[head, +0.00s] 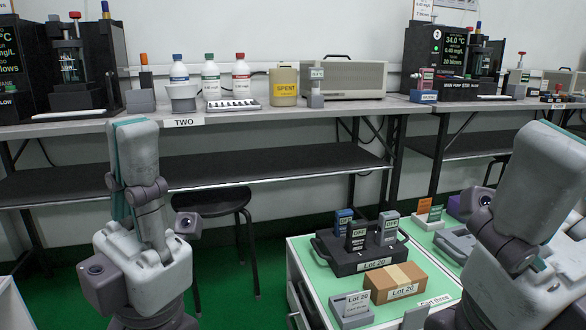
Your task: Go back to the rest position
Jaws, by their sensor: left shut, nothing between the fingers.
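My left arm rises at the left of the head view, its upper link upright in front of the bench. My left gripper (150,318) is at the bottom edge below the pale wrist housing, mostly hidden, shut and empty. It is apart from the tester cart, over the green floor. My right arm fills the right side, in front of part of the cart top; its gripper fingers do not show.
A cart with a green top (325,279) stands between my arms. It holds a dark tray (349,262) of handheld testers, a brown box (396,281) and a grey stand (351,310). A black stool (212,200) and a bench (260,112) with bottles stand behind.

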